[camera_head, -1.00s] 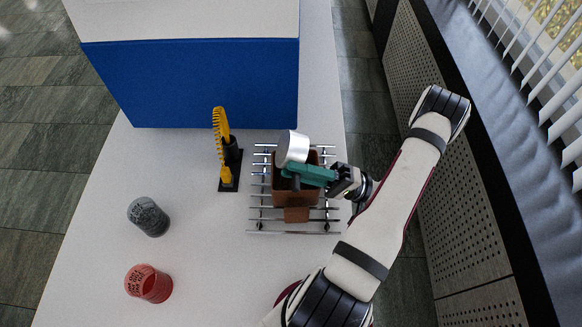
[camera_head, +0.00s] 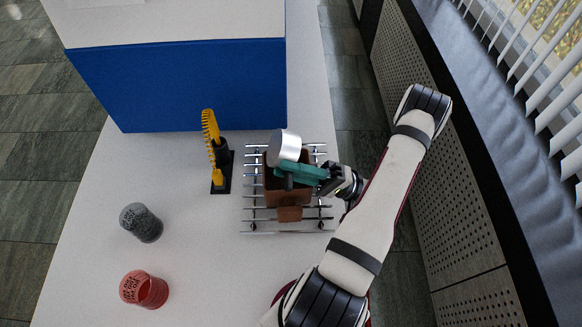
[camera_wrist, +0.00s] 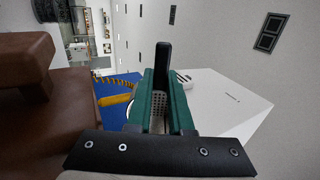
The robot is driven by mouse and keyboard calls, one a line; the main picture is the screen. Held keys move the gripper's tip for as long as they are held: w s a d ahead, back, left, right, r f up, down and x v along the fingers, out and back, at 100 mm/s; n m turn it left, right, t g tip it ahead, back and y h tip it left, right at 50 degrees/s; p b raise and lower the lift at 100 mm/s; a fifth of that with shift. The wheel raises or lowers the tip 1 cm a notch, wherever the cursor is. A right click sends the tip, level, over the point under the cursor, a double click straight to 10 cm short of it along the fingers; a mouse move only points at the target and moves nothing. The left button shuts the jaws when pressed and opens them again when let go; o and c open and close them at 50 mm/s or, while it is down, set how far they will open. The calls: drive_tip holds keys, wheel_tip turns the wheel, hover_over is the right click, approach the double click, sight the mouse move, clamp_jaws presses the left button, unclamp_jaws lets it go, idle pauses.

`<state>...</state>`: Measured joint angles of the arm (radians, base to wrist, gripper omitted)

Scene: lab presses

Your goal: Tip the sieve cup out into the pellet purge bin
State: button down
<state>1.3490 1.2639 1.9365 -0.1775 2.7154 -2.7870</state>
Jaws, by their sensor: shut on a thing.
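The sieve cup (camera_head: 283,147) is silver metal and sits over the far edge of the brown pellet purge bin (camera_head: 289,193) in the head view. It looks tilted, but I cannot see into its mouth. My gripper (camera_head: 284,173) reaches in from the right, its teal fingers above the bin. In the wrist view, my gripper (camera_wrist: 161,88) is shut on the cup's black handle (camera_wrist: 162,62), with a perforated grey part of the sieve cup (camera_wrist: 159,103) between the fingers. The brown bin (camera_wrist: 45,115) fills the left side there. Any pellets are hidden.
The bin stands on a metal-bar rack (camera_head: 259,226). A yellow brush (camera_head: 210,135) on a black stand is left of it. A grey cup (camera_head: 141,223) and a red cup (camera_head: 146,290) stand at front left. A large blue box (camera_head: 180,85) blocks the back.

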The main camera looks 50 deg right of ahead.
sight(289, 154)
drive_tip(key=shift+r, duration=2.15)
drive_tip(key=g+h, duration=0.4)
drive_tip(key=shift+r, duration=0.3)
drive_tip(key=g+h, duration=0.5)
drive_tip(key=shift+w+r, duration=0.1)
drive_tip(key=shift+r, duration=0.15)
drive_tip(key=g+h, duration=0.3)
drive_tip(key=shift+a+r+h, duration=0.1)
drive_tip(key=shift+r+h, duration=0.1)
drive_tip(key=shift+h, duration=0.1)
drive_tip(key=g+h, duration=0.2)
drive_tip(key=g, duration=0.1)
drive_tip(key=shift+r+h, duration=0.1)
drive_tip(key=shift+h, duration=0.2)
drive_tip(key=shift+g+h, duration=0.8)
